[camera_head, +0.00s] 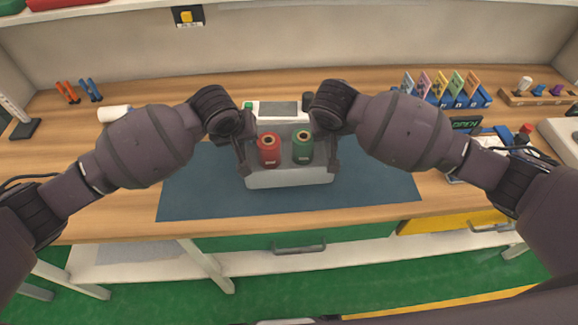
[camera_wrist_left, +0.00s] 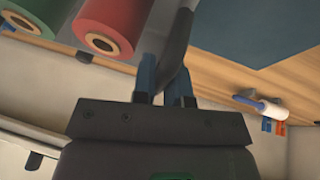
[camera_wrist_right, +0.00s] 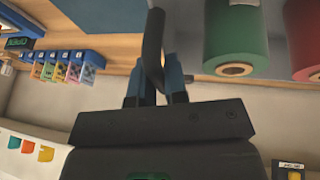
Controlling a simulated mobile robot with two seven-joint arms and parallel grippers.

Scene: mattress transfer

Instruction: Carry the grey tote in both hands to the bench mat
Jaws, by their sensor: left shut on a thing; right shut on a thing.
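The grey tote (camera_head: 290,179) is held between my two hands over the blue bench mat (camera_head: 200,190). The tote looks level. The head view does not clearly show whether its bottom touches the mat.
On the wooden bench (camera_head: 130,215), a white roll (camera_head: 113,114) and orange and blue tools (camera_head: 78,91) are at the left. A row of coloured card holders (camera_head: 445,90) and an OPEN sign (camera_head: 465,124) are at the right. The mat is bare on both sides of the tote.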

